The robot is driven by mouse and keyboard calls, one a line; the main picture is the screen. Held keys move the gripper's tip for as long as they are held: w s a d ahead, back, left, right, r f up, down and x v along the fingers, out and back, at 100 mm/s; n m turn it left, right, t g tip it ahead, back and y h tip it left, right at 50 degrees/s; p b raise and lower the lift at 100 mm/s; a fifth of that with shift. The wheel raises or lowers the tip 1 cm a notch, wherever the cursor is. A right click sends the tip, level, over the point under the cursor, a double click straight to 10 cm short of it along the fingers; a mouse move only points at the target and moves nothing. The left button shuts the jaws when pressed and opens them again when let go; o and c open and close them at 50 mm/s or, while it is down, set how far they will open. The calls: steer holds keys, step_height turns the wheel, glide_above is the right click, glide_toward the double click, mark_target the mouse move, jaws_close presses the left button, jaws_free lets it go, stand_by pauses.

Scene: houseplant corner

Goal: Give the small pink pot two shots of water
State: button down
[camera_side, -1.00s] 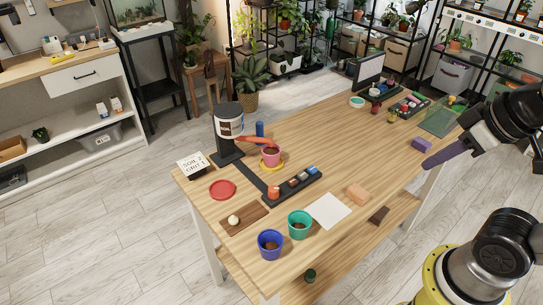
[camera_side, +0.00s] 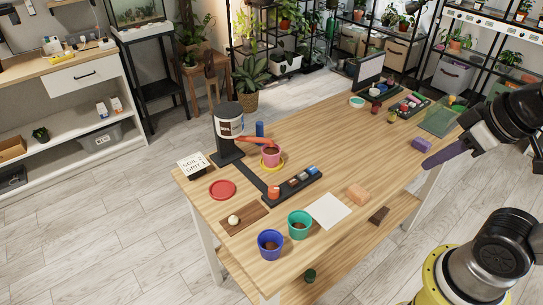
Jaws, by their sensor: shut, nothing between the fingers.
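The small pink pot (camera_side: 271,156) stands upright on a yellow saucer (camera_side: 282,165) at the left part of the wooden table, with dark stuff showing inside. It is at the end of the red-orange spout (camera_side: 252,139) of a black dispenser stand (camera_side: 228,152) with a clear-and-white hopper (camera_side: 229,122). A black strip (camera_side: 294,185) with an orange-red knob (camera_side: 273,191) and a blue one (camera_side: 312,170) lies in front of the pot. My gripper (camera_side: 426,165), purple, is shut and empty at the table's right side, far from the pot.
A green pot (camera_side: 299,224) and a blue pot (camera_side: 270,244) stand at the front edge. A white sheet (camera_side: 328,211), an orange block (camera_side: 357,194), a red disc (camera_side: 222,189) and a sign (camera_side: 193,165) reading "SOIL 2 GRIT 1" are nearby. The table's middle is clear.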

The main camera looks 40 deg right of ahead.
stand_by(0.6)
steer(key=w+d+r+n+t+h, duration=0.1)
steer(key=w+r+n+t, duration=0.15)
steer(key=w, duration=0.25)
steer(key=w+d+r+n+t+h, duration=0.1)
steer(key=w+d+r+t, duration=0.1)
steer(key=w+r, duration=0.3)
steer(key=n+g+y, duration=0.1)
steer(key=n+y, duration=0.3)
steer(key=n, duration=0.4)
glide_above(317, 170)
step_height(317, 170, down, 22)
steer(key=shift+f, duration=0.2)
steer(key=shift+f, duration=0.1)
steer(key=shift+w+f, duration=0.1)
steer(key=shift+f, duration=4.2)
